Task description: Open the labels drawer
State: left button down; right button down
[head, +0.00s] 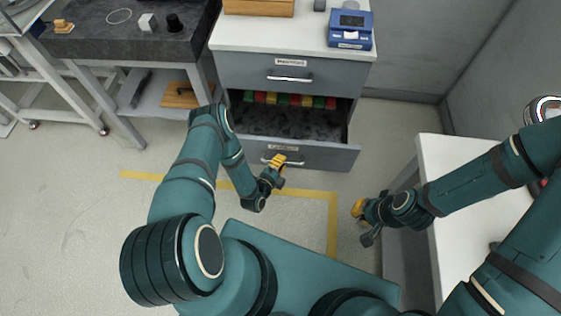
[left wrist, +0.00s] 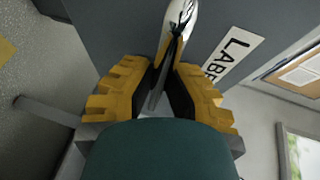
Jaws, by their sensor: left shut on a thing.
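The labels drawer (head: 318,157) is the lower drawer of the grey cabinet. It stands pulled out, with a dark lining and a row of red, yellow and green items (head: 290,99) at its back. My left gripper (head: 277,165) is at the drawer's front, shut on its metal handle. In the left wrist view the yellow fingers (left wrist: 163,85) close around the handle (left wrist: 176,28), beside a label reading "LABE" (left wrist: 233,52), the rest of it hidden. My right gripper (head: 362,220) hangs over the floor left of the white table; its fingers are too small to read.
The upper drawer (head: 290,75) is shut. A blue device (head: 350,28) stands on the cabinet top. A dark stone-topped bench (head: 110,40) is at left, a white table (head: 465,220) at right. Floor with yellow tape (head: 333,225) lies in front of the drawer.

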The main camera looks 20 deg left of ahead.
pick_arm(q)
jog(key=shift+s+d, duration=0.15)
jog(key=shift+s, duration=0.15)
jog(key=c, duration=0.9)
grip_release()
jog(key=shift+c, duration=0.2)
jog(key=shift+s, duration=0.1)
jog(key=v, duration=1.1)
jog(key=shift+s, duration=0.4)
